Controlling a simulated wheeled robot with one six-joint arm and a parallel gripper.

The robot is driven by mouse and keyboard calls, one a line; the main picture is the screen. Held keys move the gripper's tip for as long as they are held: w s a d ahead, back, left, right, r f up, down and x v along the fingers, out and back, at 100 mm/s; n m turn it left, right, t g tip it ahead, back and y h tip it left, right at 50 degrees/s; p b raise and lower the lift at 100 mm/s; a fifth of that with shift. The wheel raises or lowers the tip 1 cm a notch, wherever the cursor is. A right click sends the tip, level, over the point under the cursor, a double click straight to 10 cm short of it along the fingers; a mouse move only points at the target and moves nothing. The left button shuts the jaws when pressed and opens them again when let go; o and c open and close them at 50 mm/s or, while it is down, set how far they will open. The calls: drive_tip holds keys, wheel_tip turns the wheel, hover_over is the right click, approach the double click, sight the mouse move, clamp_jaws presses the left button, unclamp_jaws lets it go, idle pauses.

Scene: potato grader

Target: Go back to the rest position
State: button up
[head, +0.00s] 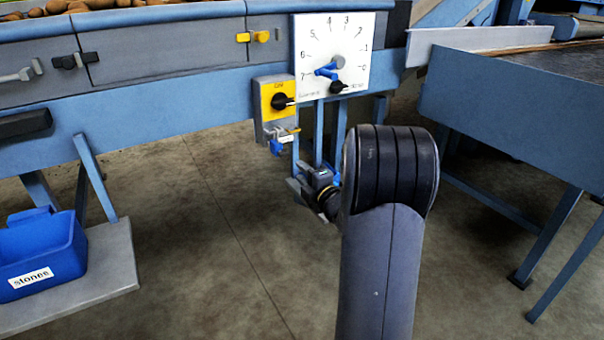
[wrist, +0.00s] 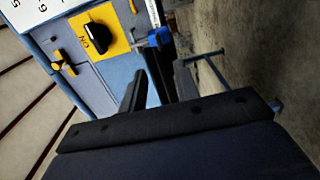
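My gripper (wrist: 160,68) shows in the wrist view with its two dark fingers apart. I see nothing held between them. Beyond the fingertips is a small blue part (wrist: 158,38) beneath the yellow switch plate (wrist: 100,36). In the head view my arm rises at centre right, and its wrist end is low under the white dial panel (head: 312,30). The fingers are mostly hidden or too small to tell there. The yellow switch box (head: 274,98) with a black knob hangs beside the panel; the blue part (head: 276,147) is below it.
A blue grader frame (head: 150,97) runs across the back, with potatoes (head: 90,4) at top left. A blue bin (head: 40,250) labelled "stones" stands on a grey shelf (head: 110,262) at left. A blue table (head: 500,125) stands at right. Bare floor (head: 190,240) lies between.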

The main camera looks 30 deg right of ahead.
sight(284, 155)
drive_tip(key=w+b, duration=0.2)
drive_tip(key=w, duration=0.9)
drive_tip(key=shift+a+b, duration=0.15)
drive_tip(key=shift+b, duration=0.15)
drive_tip(key=shift+s, duration=0.15)
